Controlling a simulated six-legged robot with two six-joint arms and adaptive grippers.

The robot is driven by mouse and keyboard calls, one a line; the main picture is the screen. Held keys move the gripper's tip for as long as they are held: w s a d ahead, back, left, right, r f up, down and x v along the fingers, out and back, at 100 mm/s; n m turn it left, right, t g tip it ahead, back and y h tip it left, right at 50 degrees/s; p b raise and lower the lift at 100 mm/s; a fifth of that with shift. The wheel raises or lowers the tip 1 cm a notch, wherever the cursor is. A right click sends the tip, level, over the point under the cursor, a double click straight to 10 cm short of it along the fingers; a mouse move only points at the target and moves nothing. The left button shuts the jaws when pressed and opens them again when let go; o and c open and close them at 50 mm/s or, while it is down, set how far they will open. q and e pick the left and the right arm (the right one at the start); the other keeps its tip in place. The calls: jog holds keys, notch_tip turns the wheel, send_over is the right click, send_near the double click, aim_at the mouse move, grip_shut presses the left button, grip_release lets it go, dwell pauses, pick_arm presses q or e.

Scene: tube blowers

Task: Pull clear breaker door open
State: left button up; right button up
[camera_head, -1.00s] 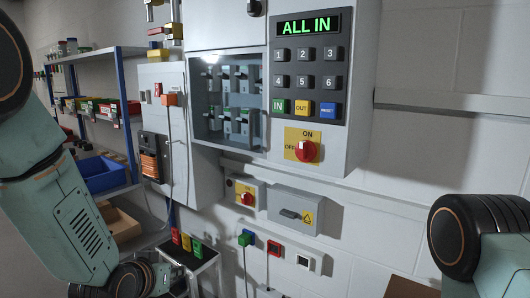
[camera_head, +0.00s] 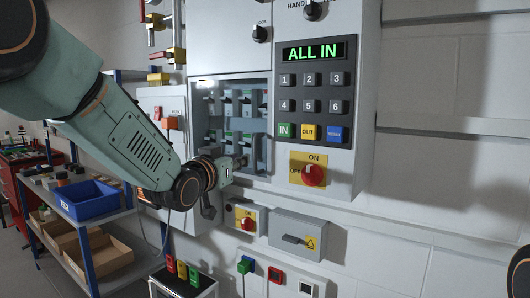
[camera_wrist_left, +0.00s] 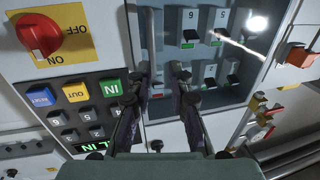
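The clear breaker door (camera_head: 226,128) covers the recess with two rows of breakers on the grey cabinet. It looks shut, but its transparent pane is hard to make out. The recess also shows upside down in the left wrist view, with a bright glare spot on the door (camera_wrist_left: 257,22). My left gripper (camera_head: 236,166) is at the lower part of the recess in the head view. Contact cannot be told.
The keypad panel (camera_head: 312,93) reading ALL IN and a red rotary switch (camera_head: 313,174) are right of the recess. A small switch box (camera_head: 246,218) and a grey box (camera_head: 308,236) sit below. Shelves with a blue bin (camera_head: 87,200) stand left.

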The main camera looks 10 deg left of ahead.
aim_at(255, 151)
pick_arm(q)
jog(key=shift+h, duration=0.4)
jog(key=w+d, duration=0.1)
jog(key=w, duration=0.4)
jog(key=w+d+r, duration=0.1)
jog(key=w, duration=0.1)
jog(key=shift+w+d, duration=0.2)
jog(key=shift+d, duration=0.1)
jog(key=shift+w+a+f, duration=0.15)
jog(key=shift+w+a, duration=0.05)
jog(key=shift+w, duration=0.2)
jog(key=shift+d, duration=0.15)
jog(key=shift+s, duration=0.1)
jog(key=shift+c, duration=0.7)
grip_shut()
